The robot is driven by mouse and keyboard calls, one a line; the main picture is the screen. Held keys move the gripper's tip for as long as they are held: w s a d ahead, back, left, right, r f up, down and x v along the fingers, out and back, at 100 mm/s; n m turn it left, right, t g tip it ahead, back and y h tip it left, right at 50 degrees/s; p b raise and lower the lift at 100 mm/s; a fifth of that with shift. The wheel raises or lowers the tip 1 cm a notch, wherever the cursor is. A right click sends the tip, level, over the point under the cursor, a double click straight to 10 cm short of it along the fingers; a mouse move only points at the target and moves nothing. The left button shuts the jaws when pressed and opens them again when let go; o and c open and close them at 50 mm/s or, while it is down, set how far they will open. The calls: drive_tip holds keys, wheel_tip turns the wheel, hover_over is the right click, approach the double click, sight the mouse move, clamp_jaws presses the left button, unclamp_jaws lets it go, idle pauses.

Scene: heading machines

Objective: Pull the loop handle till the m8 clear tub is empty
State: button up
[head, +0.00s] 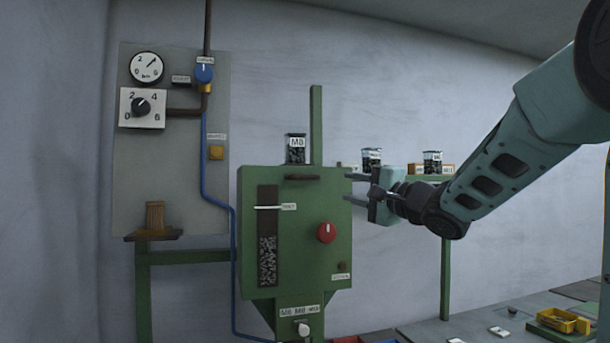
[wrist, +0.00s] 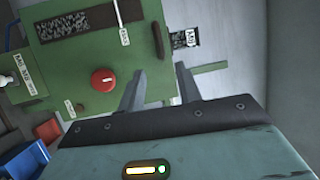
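The clear tub labelled M8 (head: 297,150) stands upright on top of the green machine (head: 325,272), with dark pieces inside. It also shows in the wrist view (wrist: 184,40). A dark bar-like handle (head: 302,177) is on the machine's upper front, below the tub; I cannot tell if it is a loop. The wrist view shows a dark bar (wrist: 158,40) there too. My gripper (head: 349,186) is at the right of the machine's upper part, apart from the tub and handle. In the wrist view its two fingers (wrist: 160,69) are spread with nothing between them.
A red knob (head: 326,233) and a level window (head: 268,259) with pieces in its lower part are on the machine front. A gauge panel (head: 170,190) stands left. Two more tubs (head: 372,159) (head: 432,162) stand behind my gripper. Yellow bins (head: 563,321) lie lower right.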

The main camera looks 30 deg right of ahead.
sight(307, 177)
drive_tip(key=w+r+p, duration=0.1)
drive_tip(key=w+p, duration=0.1)
drive_tip(key=w, duration=0.3)
drive_tip(key=w+a+p, duration=0.1)
drive_tip(key=w+p, duration=0.1)
drive_tip(key=w, duration=0.3)
drive_tip(key=w+r+p, duration=0.1)
drive_tip(key=w, duration=0.4)
drive_tip(key=shift+w+a+r+p, duration=0.1)
drive_tip(key=shift+a+r+p, duration=0.2)
drive_tip(key=shift+a+p, duration=0.1)
drive_tip(key=shift+w+a, duration=0.1)
drive_tip(key=shift+w, duration=0.7)
